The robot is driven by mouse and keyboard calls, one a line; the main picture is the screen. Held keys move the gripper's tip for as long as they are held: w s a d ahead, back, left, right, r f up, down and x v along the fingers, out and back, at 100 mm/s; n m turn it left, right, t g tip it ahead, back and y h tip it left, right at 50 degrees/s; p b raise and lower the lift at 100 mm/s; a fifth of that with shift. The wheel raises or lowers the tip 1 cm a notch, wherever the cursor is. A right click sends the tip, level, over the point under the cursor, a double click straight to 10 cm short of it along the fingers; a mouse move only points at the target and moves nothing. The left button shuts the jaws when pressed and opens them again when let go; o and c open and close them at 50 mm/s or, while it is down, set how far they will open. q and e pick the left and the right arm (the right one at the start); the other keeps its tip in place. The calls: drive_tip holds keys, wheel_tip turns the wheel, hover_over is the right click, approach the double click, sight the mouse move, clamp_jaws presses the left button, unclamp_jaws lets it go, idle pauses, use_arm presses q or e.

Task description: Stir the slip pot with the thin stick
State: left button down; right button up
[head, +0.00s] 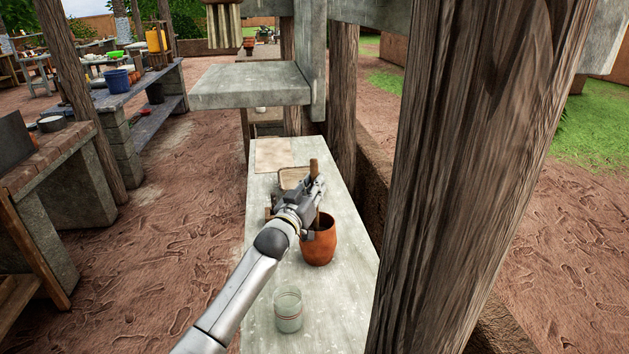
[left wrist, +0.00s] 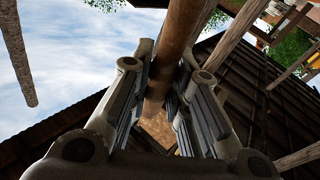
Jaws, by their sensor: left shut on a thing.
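The slip pot (head: 319,248), an orange-brown clay pot, stands upright on the long grey counter (head: 340,300) in the head view. My left gripper (head: 315,187) is above the pot, shut on the thin stick (head: 314,167), a brown wooden rod held roughly upright. The stick's lower part reaches down at the pot's mouth; its tip is hidden, so I cannot tell how deep it goes. In the left wrist view the stick (left wrist: 178,45) runs between the two fingers of the gripper (left wrist: 165,90). My right gripper is not in view.
A glass jar (head: 288,310) stands on the counter in front of the pot. A shallow tray (head: 293,178) and a pale flat sheet (head: 272,152) lie behind it. A thick wooden post (head: 480,140) rises at the right. A concrete slab (head: 250,85) juts out above the counter's far end.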

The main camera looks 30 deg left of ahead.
use_arm(q)
drive_tip(key=shift+r, duration=0.2)
drive_tip(key=shift+f, duration=0.25)
drive_tip(key=shift+f+b, duration=0.3)
drive_tip(key=shift+f, duration=0.05)
idle(0.4)
